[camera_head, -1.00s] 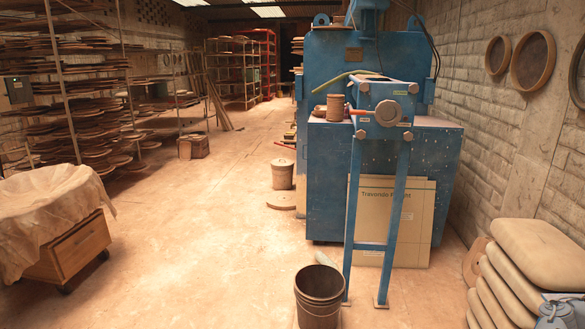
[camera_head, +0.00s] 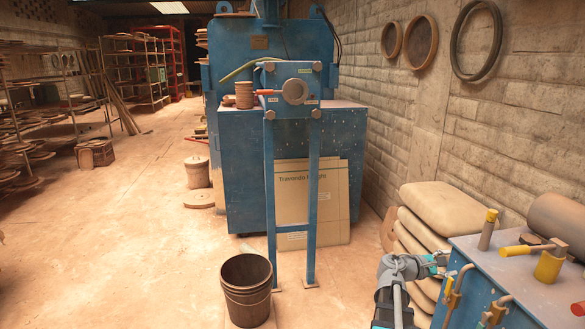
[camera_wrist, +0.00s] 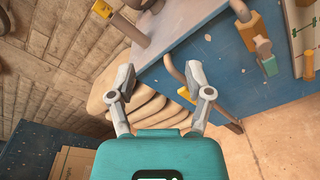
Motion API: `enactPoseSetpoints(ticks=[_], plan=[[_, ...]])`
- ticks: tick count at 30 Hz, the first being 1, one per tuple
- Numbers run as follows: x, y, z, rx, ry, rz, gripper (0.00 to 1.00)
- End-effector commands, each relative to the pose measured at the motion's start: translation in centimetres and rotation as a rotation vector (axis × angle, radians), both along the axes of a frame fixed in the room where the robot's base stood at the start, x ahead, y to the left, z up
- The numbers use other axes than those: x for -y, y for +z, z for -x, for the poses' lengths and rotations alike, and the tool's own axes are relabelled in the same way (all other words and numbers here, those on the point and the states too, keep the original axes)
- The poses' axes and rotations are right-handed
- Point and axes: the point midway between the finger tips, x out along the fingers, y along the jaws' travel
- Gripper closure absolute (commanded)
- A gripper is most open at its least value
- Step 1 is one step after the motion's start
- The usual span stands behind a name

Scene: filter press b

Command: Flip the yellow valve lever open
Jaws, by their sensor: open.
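A yellow lever (camera_head: 448,289) sits by a copper pipe (camera_head: 460,277) on the front face of the blue cabinet at the lower right. In the wrist view, a small yellow piece that looks like this lever (camera_wrist: 184,93) shows just beside my right finger, partly hidden by it. My gripper (camera_head: 434,263) is at the left edge of the cabinet, slightly above and left of the lever. Contact with the lever cannot be told. Whether the valve is open cannot be told.
The blue cabinet (camera_head: 510,275) carries a yellow-handled hammer (camera_head: 535,248) and a yellow cylinder (camera_head: 549,266) on top. Stacked beige sacks (camera_head: 440,212) lie behind my gripper. A bucket (camera_head: 247,288) stands left on open floor. A blue press (camera_head: 240,165) stands behind.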

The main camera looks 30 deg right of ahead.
Motion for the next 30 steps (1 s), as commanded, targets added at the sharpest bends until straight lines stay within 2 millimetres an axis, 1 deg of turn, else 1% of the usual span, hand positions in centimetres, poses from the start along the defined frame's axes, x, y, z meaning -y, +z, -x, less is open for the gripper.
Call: enactPoseSetpoints(ticks=[1,8,12,14,15,17,18,20,21,26,27,29,30], plan=[[-1.4,-2.5,-1.1,0.058,0.011,-0.031,0.34],[-7.6,-9.7,-5.2,0.311,0.02,-0.191,0.34],[-11.8,-14.1,-7.5,0.445,0.011,-0.302,0.34],[-13.7,-16.0,-8.4,0.498,0.003,-0.353,0.34],[-15.1,-17.2,-9.0,0.531,-0.003,-0.388,0.34],[-17.2,-19.0,-9.9,0.578,-0.015,-0.441,0.34],[-18.6,-20.2,-10.4,0.607,-0.024,-0.477,0.34],[-20.8,-22.0,-11.1,0.648,-0.04,-0.531,0.34],[-22.3,-23.2,-11.6,0.674,-0.05,-0.569,0.34],[-28.5,-27.6,-13.0,0.759,-0.107,-0.72,0.34],[-30.0,-28.6,-13.3,0.776,-0.124,-0.758,0.34],[-32.5,-30.2,-13.7,0.797,-0.151,-0.815,0.34],[-34.1,-31.2,-13.8,0.81,-0.17,-0.852,0.34]])
